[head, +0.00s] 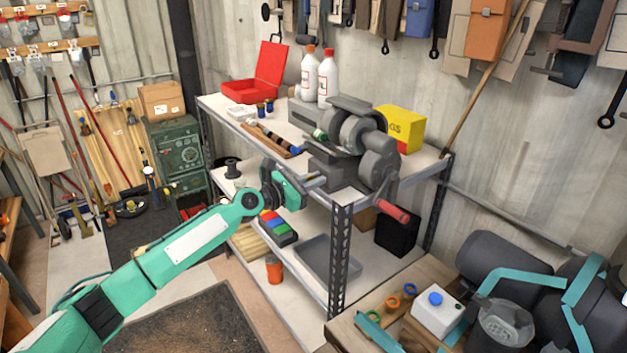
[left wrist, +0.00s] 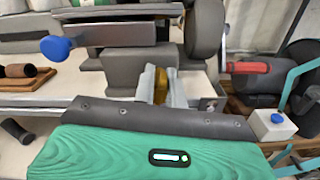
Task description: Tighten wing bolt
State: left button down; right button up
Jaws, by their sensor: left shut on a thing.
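A grey bench machine (head: 345,150) with large round drums stands on the top shelf of the rack; its grey body fills the upper left wrist view (left wrist: 130,62). My left gripper (head: 318,181) reaches to its front side near the shelf edge. In the left wrist view, the gripper's pale fingers (left wrist: 162,88) are shut on a brass-yellow piece (left wrist: 154,82), apparently the wing bolt. The fingers hide much of it, so its shape and seating cannot be told. My right gripper does not show.
A red-gripped handle (head: 393,212) sticks out from the machine, right of my gripper. A blue knob (left wrist: 57,47) projects at its left. The metal shelf post (head: 340,255) stands below. White bottles (head: 318,78), a yellow box (head: 402,127) and an open red case (head: 262,78) share the top shelf.

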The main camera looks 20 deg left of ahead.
pick_arm(q)
jog(key=m, duration=0.2)
jog(key=shift+f+m, duration=0.15)
jog(key=shift+m, duration=0.15)
jog(key=m+b, duration=0.2)
jog(key=m, duration=0.1)
jog(key=shift+d+f+m, duration=0.1)
jog(key=shift+m, duration=0.3)
jog(key=m+b, duration=0.2)
jog(key=shift+s+f+m, duration=0.1)
jog(key=shift+m, duration=0.2)
jog(key=m+b, duration=0.3)
jog(key=shift+m, duration=0.3)
jog(key=shift+m+b, duration=1.05)
jog(key=shift+m, duration=0.65)
jog(key=c, duration=1.6)
grip_release()
